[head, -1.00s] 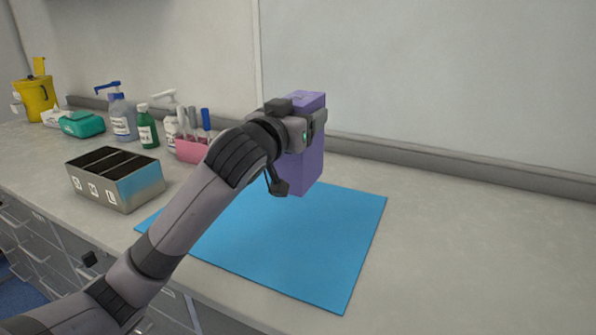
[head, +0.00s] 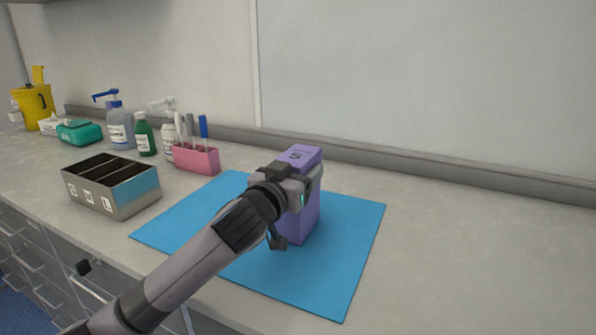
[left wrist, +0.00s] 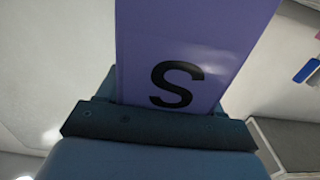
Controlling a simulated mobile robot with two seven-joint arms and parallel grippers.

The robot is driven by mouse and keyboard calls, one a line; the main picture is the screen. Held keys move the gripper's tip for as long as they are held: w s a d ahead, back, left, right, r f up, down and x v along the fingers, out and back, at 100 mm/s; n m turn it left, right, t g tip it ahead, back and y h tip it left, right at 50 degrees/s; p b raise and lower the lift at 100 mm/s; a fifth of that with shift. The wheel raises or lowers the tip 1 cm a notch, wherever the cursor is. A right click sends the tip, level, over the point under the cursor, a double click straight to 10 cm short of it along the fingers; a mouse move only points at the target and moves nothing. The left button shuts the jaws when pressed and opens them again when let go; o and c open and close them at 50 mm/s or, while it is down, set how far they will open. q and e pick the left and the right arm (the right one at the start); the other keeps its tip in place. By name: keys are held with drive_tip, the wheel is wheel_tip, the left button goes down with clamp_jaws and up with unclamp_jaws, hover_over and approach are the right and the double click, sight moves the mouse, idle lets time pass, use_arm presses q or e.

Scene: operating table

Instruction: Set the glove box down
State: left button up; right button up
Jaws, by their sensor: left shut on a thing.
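The glove box (head: 304,216) is purple with a black letter S on its top face. It stands upright over the blue mat (head: 344,262), low at the mat's right-middle part; I cannot tell whether its base touches the mat. My left gripper (head: 306,180) is shut on the upper part of the box. In the left wrist view the purple box (left wrist: 195,40) fills the middle, with a large S close to the camera. The arm hides part of the mat and the box's left side. My right gripper is not in view.
A metal bin (head: 135,190) with S, M and L compartments stands left of the mat. Behind it are a pink holder (head: 197,160) with pens, several bottles, a teal pack (head: 80,132) and a yellow container (head: 34,105). The counter right of the mat is clear.

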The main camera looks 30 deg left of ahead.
use_arm(q)
drive_tip(key=shift+f, duration=0.15)
drive_tip(key=o, duration=1.7)
drive_tip(key=s, duration=1.2)
drive_tip(key=shift+d+r+b, duration=0.2)
drive_tip(key=shift+d+b, duration=0.15)
drive_tip(key=shift+b, duration=0.05)
